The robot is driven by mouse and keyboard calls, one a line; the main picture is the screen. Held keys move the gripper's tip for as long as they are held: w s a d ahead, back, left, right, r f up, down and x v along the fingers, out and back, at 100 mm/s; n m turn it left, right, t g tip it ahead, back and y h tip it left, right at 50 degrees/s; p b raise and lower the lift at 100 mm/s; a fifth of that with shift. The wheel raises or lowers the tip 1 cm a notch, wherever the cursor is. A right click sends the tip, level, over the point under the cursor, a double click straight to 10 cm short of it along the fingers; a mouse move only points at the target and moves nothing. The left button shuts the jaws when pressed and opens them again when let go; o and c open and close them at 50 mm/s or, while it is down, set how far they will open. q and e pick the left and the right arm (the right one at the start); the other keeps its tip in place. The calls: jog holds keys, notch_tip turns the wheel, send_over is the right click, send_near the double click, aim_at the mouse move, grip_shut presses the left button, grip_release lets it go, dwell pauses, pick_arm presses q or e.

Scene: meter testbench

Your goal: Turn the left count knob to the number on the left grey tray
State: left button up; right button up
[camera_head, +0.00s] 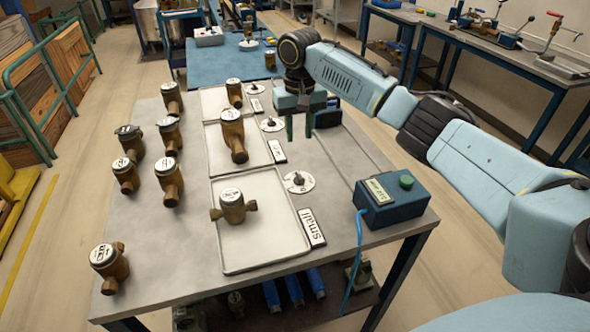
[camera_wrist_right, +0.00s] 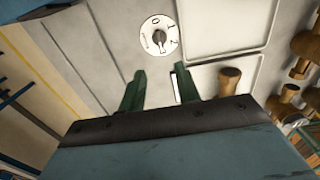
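Three light trays run along the grey table. The near tray (camera_head: 240,262) holds one brass meter (camera_head: 232,208), the middle tray (camera_head: 262,155) one, the far tray (camera_head: 212,103) one. White count dials with dark knobs sit beside them: near knob (camera_head: 299,180), middle knob (camera_head: 270,123), far knob (camera_head: 254,88). Which is the left one is unclear. My right gripper (camera_head: 299,128) is open and empty above the table, right of the middle knob. In the right wrist view, my gripper (camera_wrist_right: 158,88) has parted green fingers; a knob (camera_wrist_right: 158,38) with 0, 1, 2 lies beyond them. Its exact setting is unclear.
A dark blue box (camera_head: 390,210) with a green button stands at the near right, its cable hanging over the edge. Several brass meters stand on the left of the table, such as one (camera_head: 110,265) at the near corner. A label reading "small" (camera_head: 312,228) lies beside the near tray.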

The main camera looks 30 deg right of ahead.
aim_at(299, 174)
notch_tip(299, 174, down, 13)
jog(key=shift+r+b, duration=0.1)
jog(key=shift+b, duration=0.45)
jog(key=shift+c, duration=0.2)
grip_shut()
